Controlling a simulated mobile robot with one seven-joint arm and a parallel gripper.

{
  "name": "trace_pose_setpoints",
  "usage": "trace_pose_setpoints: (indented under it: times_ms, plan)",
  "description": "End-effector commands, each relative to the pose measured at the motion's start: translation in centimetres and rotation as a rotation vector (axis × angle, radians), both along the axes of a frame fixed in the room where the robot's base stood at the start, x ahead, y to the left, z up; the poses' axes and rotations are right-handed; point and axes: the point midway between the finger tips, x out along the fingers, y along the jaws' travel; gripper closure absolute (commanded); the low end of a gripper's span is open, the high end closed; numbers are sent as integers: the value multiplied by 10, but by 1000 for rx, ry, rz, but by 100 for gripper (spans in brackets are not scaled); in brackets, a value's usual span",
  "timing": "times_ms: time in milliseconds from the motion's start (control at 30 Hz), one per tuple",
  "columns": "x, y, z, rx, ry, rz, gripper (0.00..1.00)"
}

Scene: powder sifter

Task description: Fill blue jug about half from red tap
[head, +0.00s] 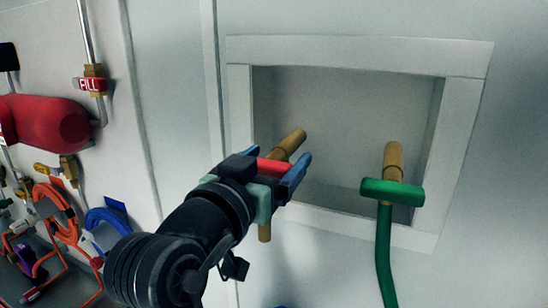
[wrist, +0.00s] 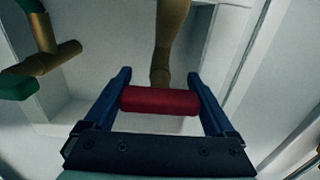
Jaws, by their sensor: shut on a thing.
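My gripper (head: 277,162) is shut on the red tap handle (head: 272,168), a bar on a brass tap (head: 290,144) in a recessed wall box. In the wrist view the red handle (wrist: 160,101) lies crosswise between my two blue fingers (wrist: 160,80), with the brass pipe behind it. The brass spout (head: 264,232) points down below my gripper. Whether water runs is not visible. A small blue patch (head: 280,306) shows at the bottom edge of the head view, below the spout; I cannot tell whether it is the blue jug.
A second brass tap with a green handle (head: 392,192) and a green hose (head: 384,260) is to the right. The white box frame (head: 360,50) surrounds both taps. At left are a red tank (head: 48,122), a FILL label (head: 90,85) and coiled hoses (head: 55,212).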

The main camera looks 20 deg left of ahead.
Motion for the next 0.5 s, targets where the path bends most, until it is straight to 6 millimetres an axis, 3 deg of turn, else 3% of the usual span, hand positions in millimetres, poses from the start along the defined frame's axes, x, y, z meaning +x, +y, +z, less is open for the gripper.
trace_pose_setpoints:
  times_ms: [300, 333, 400, 500]
  plan:
    - [0, 0, 1, -4, -1, -1, 66]
    - [0, 0, 1, -4, -1, -1, 8]
    - [0, 0, 1, -3, -1, -1, 0]
    - [0, 0, 0, -3, -1, -1, 0]
